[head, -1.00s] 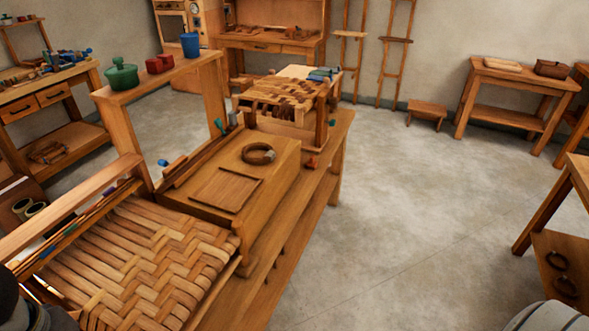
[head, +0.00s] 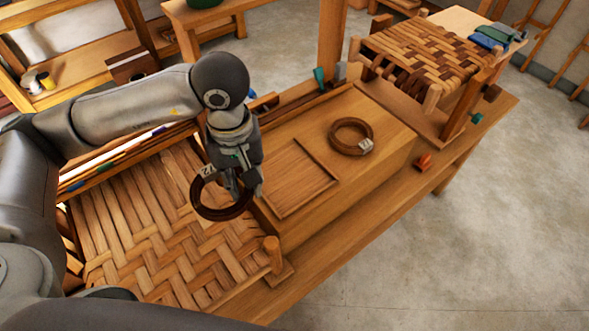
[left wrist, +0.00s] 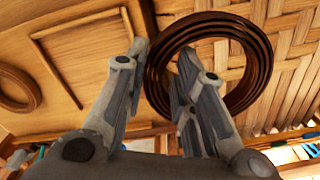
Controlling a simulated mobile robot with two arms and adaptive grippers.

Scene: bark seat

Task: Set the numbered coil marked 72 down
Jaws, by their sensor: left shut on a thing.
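My left gripper (head: 243,190) is shut on a dark brown coil (head: 222,213) with a pale tag that appears to read 72. It holds the coil over the woven bark seat (head: 150,235), beside the wooden block. In the left wrist view the coil (left wrist: 262,62) has its near rim between the fingers (left wrist: 162,58), with the woven seat behind it. A second brown coil (head: 337,143) with a small pale tag lies flat on the block; I cannot read its tag. My right gripper is not in view.
The wooden block (head: 385,125) has a thin raised rectangular frame (head: 300,178) with a bare middle, left of the second coil. A peg (head: 272,250) rises at the seat's corner. A smaller woven stool (head: 425,50) stands behind. A red-orange piece (head: 424,162) lies at the bench's right edge.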

